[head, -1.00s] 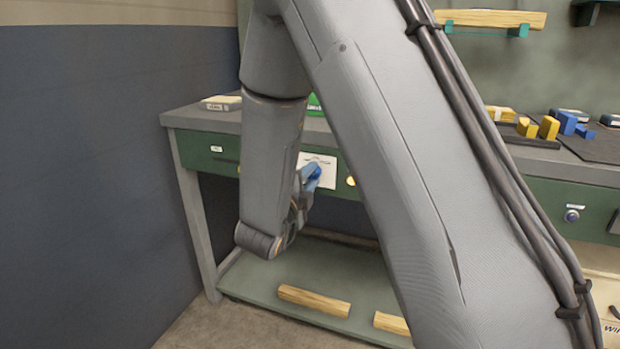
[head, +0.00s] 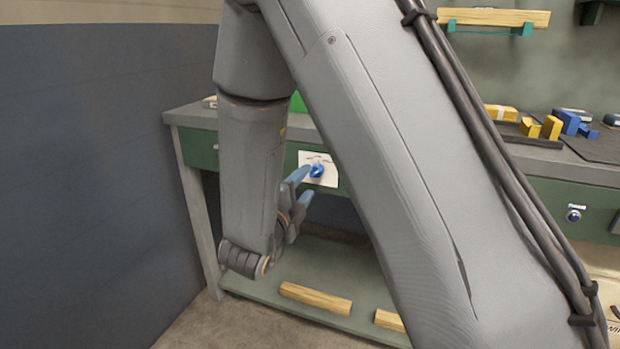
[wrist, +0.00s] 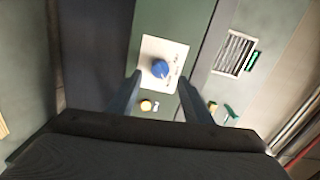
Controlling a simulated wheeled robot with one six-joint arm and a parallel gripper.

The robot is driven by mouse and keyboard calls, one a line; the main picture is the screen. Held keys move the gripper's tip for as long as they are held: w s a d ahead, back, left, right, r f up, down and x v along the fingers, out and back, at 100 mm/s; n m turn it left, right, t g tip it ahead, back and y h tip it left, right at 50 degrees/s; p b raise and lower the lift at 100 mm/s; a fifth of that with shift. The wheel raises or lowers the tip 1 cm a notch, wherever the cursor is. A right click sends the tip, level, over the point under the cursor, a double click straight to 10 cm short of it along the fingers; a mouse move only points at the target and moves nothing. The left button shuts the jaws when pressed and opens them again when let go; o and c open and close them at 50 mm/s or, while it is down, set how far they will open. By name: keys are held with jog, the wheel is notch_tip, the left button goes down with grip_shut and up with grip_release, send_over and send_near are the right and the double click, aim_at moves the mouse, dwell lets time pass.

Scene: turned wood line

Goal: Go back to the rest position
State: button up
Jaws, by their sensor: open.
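My gripper (head: 300,186) is in front of the workbench's green front panel, its blue-grey fingertips apart and nothing between them. A blue knob (head: 317,171) on a white plate (head: 326,180) sits on that panel, just right of the fingertips in the head view. In the wrist view my gripper (wrist: 160,92) is open, with the blue knob (wrist: 160,68) and its plate (wrist: 152,47) beyond the fingertips. They look apart from the knob.
The workbench top (head: 190,117) holds yellow and blue blocks (head: 552,127) at the right. Wooden bars (head: 315,300) lie on the lower shelf (head: 265,290). A dark wall (head: 80,180) stands at the left. My arm hides the middle of the bench.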

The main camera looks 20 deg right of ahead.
jog(key=shift+v, duration=1.1)
jog(key=shift+w, duration=0.1)
